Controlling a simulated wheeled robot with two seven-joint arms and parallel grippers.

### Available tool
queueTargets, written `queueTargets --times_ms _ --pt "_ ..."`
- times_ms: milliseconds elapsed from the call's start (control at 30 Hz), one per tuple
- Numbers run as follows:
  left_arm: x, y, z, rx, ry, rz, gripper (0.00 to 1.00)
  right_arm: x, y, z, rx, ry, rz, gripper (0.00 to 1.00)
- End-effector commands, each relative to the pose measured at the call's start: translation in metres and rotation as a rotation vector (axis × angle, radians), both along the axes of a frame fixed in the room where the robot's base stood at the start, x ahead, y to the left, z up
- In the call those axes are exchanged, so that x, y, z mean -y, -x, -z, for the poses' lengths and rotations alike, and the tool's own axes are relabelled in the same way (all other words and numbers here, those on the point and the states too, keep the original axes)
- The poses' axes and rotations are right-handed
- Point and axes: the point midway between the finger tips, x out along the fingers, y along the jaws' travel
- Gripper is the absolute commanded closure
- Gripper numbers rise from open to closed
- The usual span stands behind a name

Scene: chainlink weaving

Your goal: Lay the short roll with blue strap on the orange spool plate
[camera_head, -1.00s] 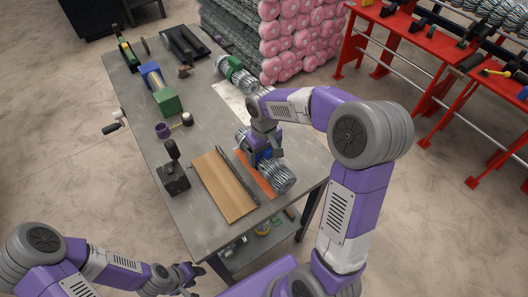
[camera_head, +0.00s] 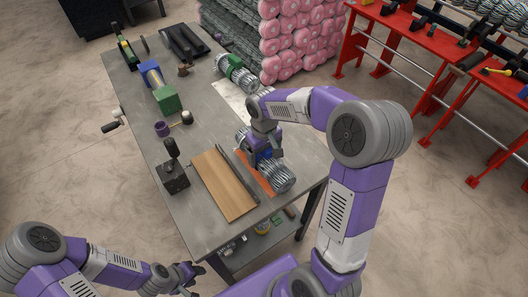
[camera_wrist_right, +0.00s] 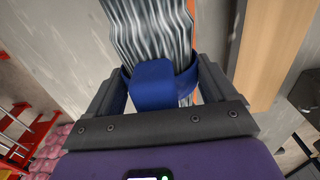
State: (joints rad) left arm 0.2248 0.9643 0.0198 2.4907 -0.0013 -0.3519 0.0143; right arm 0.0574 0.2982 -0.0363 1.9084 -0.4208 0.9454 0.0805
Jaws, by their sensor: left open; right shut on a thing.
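The short roll with blue strap (camera_head: 281,178) is a silvery wire coil over the orange spool plate (camera_head: 250,172), which shows only in part beneath it. I cannot tell whether the roll touches the plate. My right gripper (camera_head: 264,154) is above the roll and shut on it at the blue strap. In the right wrist view the roll (camera_wrist_right: 152,30) and its blue strap (camera_wrist_right: 153,85) sit between the fingers, with an orange sliver of the plate beside them. My left gripper (camera_head: 190,275) is open and empty, off the table at the lower left.
A wooden board (camera_head: 224,184) lies left of the plate, with a dark bar along its edge. A dark block with a lever (camera_head: 173,176) stands further left.

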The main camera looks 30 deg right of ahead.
Motion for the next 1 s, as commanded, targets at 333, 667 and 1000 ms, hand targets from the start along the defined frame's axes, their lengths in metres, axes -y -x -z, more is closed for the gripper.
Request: queueTargets --times_ms 333,667,1000 --pt "0.0 0.0 0.001 0.0 0.0 0.0 0.57 0.0 0.0 0.001 0.002 0.0 0.0 0.0" --pt "0.0 0.0 -0.009 0.0 0.0 0.0 0.57 0.0 -0.001 -0.028 0.004 0.001 0.0 0.0" --pt "0.0 0.0 -0.021 0.0 0.0 0.0 0.57 0.0 -0.001 -0.073 0.004 0.0 -0.001 0.0"
